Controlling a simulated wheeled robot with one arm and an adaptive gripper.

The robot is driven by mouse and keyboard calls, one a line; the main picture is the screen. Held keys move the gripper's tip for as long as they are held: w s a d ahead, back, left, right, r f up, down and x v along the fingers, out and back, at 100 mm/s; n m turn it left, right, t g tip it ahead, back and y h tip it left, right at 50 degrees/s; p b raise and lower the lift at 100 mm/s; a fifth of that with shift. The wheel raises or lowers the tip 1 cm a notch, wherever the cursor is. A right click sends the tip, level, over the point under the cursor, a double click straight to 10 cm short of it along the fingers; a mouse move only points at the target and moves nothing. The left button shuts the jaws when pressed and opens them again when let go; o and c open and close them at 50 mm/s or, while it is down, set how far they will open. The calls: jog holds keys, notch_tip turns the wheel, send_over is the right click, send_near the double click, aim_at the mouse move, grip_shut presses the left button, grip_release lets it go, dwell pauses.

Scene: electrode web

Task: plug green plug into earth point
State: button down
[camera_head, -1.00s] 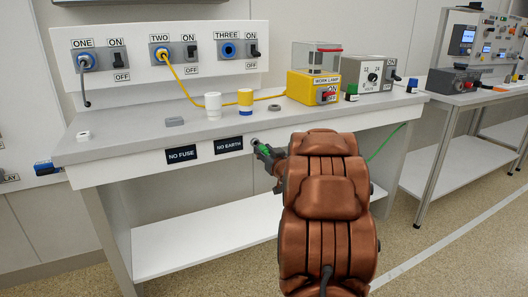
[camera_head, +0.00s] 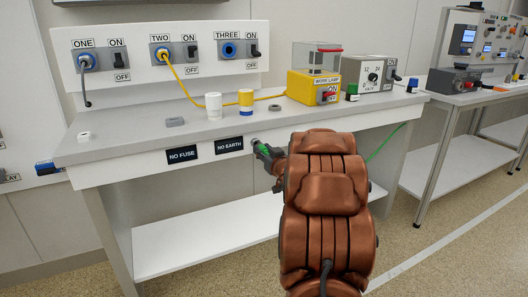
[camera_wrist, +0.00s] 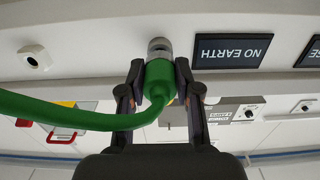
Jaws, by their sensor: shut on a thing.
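The green plug (camera_wrist: 159,82) is between the two fingers of my gripper (camera_wrist: 159,75) in the wrist view, with its green cable curving off to the left. My gripper is shut on it. The plug's front end meets the earth point (camera_wrist: 160,46), a grey metal round fitting on the bench's front panel beside the NO EARTH label (camera_wrist: 234,50). I cannot tell how deep the plug sits. In the head view the green plug (camera_head: 263,149) shows at the earth point (camera_head: 255,141), with my copper-coloured arm hiding much of the area.
The NO FUSE label (camera_head: 182,154) is left of the NO EARTH label on the bench front. A lower shelf (camera_head: 205,232) lies below.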

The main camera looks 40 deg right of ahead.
jog(key=shift+x, duration=0.95)
jog(key=c, duration=0.7)
grip_release()
jog(key=v, duration=1.2)
